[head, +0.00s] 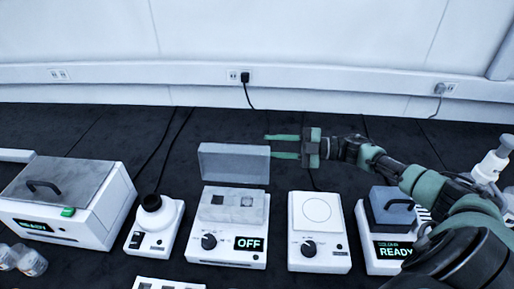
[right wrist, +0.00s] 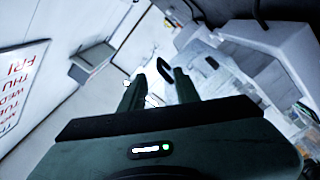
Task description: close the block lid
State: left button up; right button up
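The block heater (head: 226,250) is a white unit with a knob and a display reading OFF, in the middle of the head view. Its grey block (head: 232,207) is uncovered on top. The block lid (head: 234,164) is a grey translucent panel standing raised at the back of the unit. My right gripper (head: 268,146) points left, its fingers apart, with the fingertips by the lid's upper right corner; contact cannot be told. It also shows open in the right wrist view (right wrist: 155,84), with nothing evident held. My left gripper is not in view.
A white plate device (head: 318,257) stands right of the heater, then a unit reading READY (head: 395,252). A vortex-like device (head: 153,226) and a large lidded bath (head: 72,195) stand left. Cables cross the dark bench behind. My right arm spans the right side.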

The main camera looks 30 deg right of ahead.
aim_at(248, 143)
jog(key=x, duration=0.3)
jog(key=p+x, duration=0.1)
jog(key=x, duration=0.2)
jog(key=shift+w+a+r, duration=0.15)
jog(key=shift+a+r, duration=0.05)
jog(key=shift+a, duration=0.05)
jog(key=shift+w+a+f+p, duration=0.1)
jog(key=shift+w+a+p, duration=0.2)
jog(key=shift+a, duration=0.15)
grip_shut()
